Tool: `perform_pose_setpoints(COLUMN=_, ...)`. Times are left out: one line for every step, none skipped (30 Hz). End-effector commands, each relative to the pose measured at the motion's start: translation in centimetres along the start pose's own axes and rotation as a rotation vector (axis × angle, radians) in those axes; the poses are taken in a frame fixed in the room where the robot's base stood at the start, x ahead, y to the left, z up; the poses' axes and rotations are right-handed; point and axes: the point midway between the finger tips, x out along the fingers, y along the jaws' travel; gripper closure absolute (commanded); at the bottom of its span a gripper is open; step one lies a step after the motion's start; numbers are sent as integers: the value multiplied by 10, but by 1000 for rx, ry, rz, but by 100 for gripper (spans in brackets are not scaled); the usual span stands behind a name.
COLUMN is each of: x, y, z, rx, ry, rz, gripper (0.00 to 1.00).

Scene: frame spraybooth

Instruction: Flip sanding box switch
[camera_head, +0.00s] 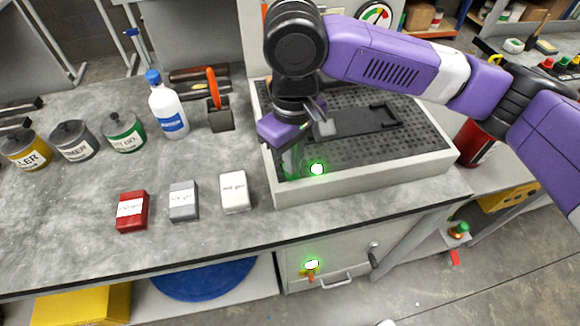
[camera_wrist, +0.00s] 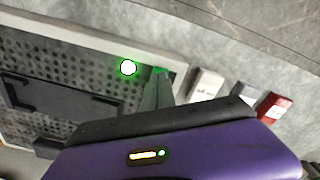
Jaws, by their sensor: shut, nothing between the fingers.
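The sanding box (camera_head: 375,180) is a pale-rimmed tray with a dark perforated floor, set on the bench; its rim also shows in the wrist view (camera_wrist: 100,42). A green light (camera_head: 317,169) glows inside its front wall, and in the wrist view (camera_wrist: 128,68). Below, on the cabinet front, another green light (camera_head: 312,264) glows above a small orange-red lever (camera_head: 311,278), which looks like a switch. My gripper (camera_head: 292,166) is shut and empty at the box's front left corner, left of the upper light. Its finger (camera_wrist: 157,92) is tinted green. Contact with anything cannot be told.
A red box (camera_head: 132,211), a grey box (camera_head: 183,201) and a white box (camera_head: 235,192) stand left of the sanding box. Behind are a white bottle (camera_head: 170,110) and several cans. A drawer handle (camera_head: 335,283) and dark knob (camera_head: 374,260) project from the cabinet.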

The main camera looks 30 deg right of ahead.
Motion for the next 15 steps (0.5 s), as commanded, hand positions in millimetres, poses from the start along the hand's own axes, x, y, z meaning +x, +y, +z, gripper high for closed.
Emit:
perform_pose_setpoints(x=1, y=0, z=0, rx=0, ry=0, rz=0, gripper=100)
perform_pose_setpoints(x=2, y=0, z=0, rx=0, ry=0, rz=0, gripper=100)
perform_pose_setpoints(x=2, y=0, z=0, rx=0, ry=0, rz=0, gripper=100)
perform_pose_setpoints(x=3, y=0, z=0, rx=0, ry=0, rz=0, gripper=100)
perform_pose_setpoints(x=3, y=0, z=0, rx=0, ry=0, rz=0, gripper=100)
perform_pose_setpoints(x=4, y=0, z=0, rx=0, ry=0, rz=0, gripper=100)
perform_pose_setpoints(x=4, y=0, z=0, rx=0, ry=0, rz=0, gripper=100)
perform_pose_setpoints(x=4, y=0, z=0, rx=0, ry=0, rz=0, gripper=100)
perform_pose_setpoints(x=5, y=0, z=0, rx=0, ry=0, rz=0, gripper=100)
perform_pose_setpoints(x=5, y=0, z=0, rx=0, ry=0, rz=0, gripper=100)
perform_pose_setpoints(x=6, y=0, z=0, rx=0, ry=0, rz=0, gripper=100)
perform_pose_setpoints(x=6, y=0, z=0, rx=0, ry=0, rz=0, gripper=100)
perform_pose_setpoints(x=7, y=0, z=0, rx=0, ry=0, rz=0, gripper=100)
perform_pose_setpoints(x=7, y=0, z=0, rx=0, ry=-1, rz=0, gripper=100)
perform_pose_setpoints(x=8, y=0, z=0, rx=0, ry=-1, rz=0, gripper=100)
